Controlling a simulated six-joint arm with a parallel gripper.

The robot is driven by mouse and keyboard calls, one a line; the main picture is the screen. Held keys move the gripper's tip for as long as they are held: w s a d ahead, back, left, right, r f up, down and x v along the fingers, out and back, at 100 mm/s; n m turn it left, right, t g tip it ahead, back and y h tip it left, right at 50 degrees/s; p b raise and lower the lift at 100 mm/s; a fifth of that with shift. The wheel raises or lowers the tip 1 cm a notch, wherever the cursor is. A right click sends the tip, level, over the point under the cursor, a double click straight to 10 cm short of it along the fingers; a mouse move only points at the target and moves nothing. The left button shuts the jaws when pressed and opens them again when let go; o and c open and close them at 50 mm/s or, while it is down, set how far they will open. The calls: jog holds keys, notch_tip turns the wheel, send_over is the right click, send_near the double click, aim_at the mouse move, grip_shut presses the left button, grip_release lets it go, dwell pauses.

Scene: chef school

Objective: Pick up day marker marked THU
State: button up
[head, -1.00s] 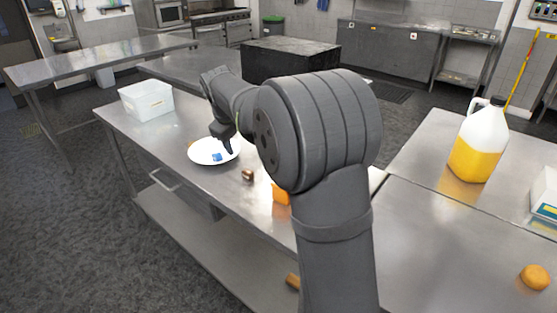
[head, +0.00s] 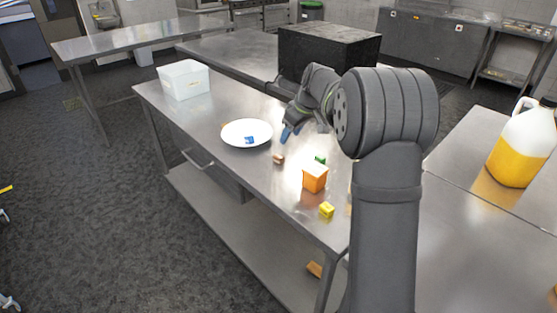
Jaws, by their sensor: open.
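No lettering can be read at this size, so I cannot tell which piece is the THU marker. A small blue piece (head: 250,139) lies on a white plate (head: 232,139). A small brown piece (head: 278,159), a green piece (head: 320,160) and a yellow block (head: 327,209) lie on the steel table (head: 212,115). My gripper (head: 287,134) is open, to the right of the plate and behind the brown piece. Blue shows at its tip; I cannot tell whether this is a finger or a separate piece.
An orange box (head: 315,178) stands right of the brown piece. A white bin (head: 184,80) stands at the table's far left end. A black box (head: 327,52) is behind my arm. A jug of yellow liquid (head: 520,148) stands on the right table.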

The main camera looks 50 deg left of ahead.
send_over(278, 156)
jog(key=d, duration=0.3)
jog(key=f, duration=0.5)
jog(key=shift+w+f, duration=0.25)
jog(key=shift+f, duration=0.05)
jog(key=shift+x, duration=2.85)
jog(key=shift+a+r, duration=0.1)
jog(key=shift+a, duration=0.1)
jog(key=c, duration=1.1)
jog(key=shift+o, duration=0.2)
